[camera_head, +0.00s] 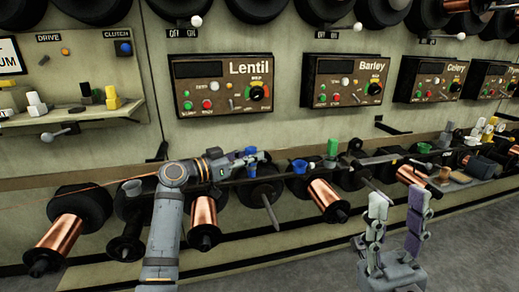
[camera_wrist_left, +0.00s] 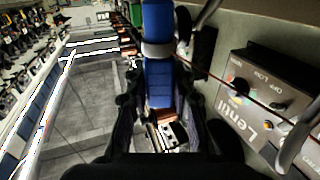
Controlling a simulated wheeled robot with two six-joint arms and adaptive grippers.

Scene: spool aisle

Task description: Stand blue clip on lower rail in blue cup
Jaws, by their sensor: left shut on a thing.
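My left gripper (camera_head: 248,158) is shut on the blue clip (camera_wrist_left: 160,82). In the left wrist view, the clip lies between the fingers, with a grey band across it and more blue beyond. In the head view, blue (camera_head: 251,150) shows at the fingertips, and the fingers hide much of it. Another blue patch sits just below; I cannot tell whether it belongs to the clip. A blue cup (camera_head: 299,166) stands on the lower rail, right of the left gripper and apart from it. My right gripper (camera_head: 397,205) is open and empty at the lower right.
A green cup (camera_head: 333,147) stands right of the blue cup, and a grey cup (camera_head: 132,187) stands at the left. Copper spools (camera_head: 328,200) and dark spindles jut out below the rail. The Lentil panel (camera_head: 222,83) is on the wall behind. Floor at the lower right is clear.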

